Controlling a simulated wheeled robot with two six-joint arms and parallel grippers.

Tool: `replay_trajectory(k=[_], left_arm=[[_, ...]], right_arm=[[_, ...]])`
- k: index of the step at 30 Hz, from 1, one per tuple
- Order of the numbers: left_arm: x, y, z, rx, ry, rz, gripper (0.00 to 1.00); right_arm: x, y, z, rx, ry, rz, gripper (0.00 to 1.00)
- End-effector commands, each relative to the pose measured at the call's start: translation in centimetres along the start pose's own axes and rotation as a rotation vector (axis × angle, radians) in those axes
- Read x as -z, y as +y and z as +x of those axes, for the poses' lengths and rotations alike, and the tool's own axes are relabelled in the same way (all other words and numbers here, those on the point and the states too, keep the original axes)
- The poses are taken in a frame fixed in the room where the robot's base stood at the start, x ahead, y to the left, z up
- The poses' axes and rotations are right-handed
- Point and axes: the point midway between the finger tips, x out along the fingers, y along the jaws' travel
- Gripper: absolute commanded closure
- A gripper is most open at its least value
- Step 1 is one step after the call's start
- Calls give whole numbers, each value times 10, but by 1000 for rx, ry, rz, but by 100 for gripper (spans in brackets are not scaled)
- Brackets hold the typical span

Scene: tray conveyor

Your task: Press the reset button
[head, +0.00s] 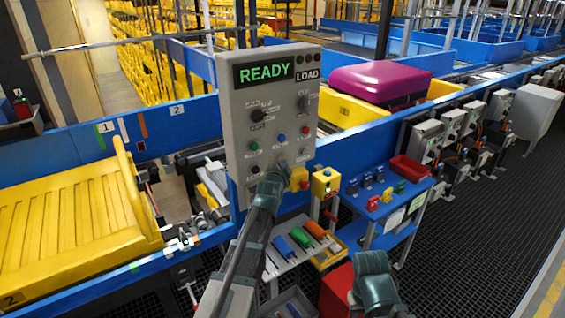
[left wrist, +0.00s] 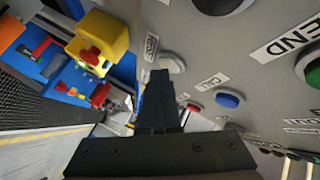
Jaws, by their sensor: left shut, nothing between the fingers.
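The grey control panel (head: 232,105) stands upright in the middle of the head view, with a lit READY display (head: 264,72). My left gripper (head: 279,168) is shut and empty at the panel's lower part. In the left wrist view its fingertips (left wrist: 160,73) are close to a pale grey round button (left wrist: 174,62), which has a small, hard-to-read label beside it, possibly RESET. I cannot tell whether they touch. In the head view the gripper hides this button. A blue button (left wrist: 228,100), a red button (left wrist: 193,107) and a green SEND button (left wrist: 313,68) are nearby.
A yellow box with a red button (head: 325,183) is just right of the panel. A blue side table (head: 385,207) holds small items and a red bin (head: 409,168). A yellow tray (head: 70,215) lies at left; a magenta suitcase (head: 380,81) is behind the panel.

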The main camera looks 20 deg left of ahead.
Motion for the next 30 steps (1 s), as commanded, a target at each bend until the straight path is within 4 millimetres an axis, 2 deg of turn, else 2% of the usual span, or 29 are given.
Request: replay_trajectory(k=[9, 22, 30], left_arm=[[8, 8, -11, 0, 1, 2, 100], [9, 10, -13, 0, 0, 0, 100], [21, 22, -31, -1, 2, 2, 100]], right_arm=[[0, 0, 0, 0, 0, 0, 55], [0, 0, 0, 0, 0, 0, 55], [0, 0, 0, 0, 0, 0, 55]])
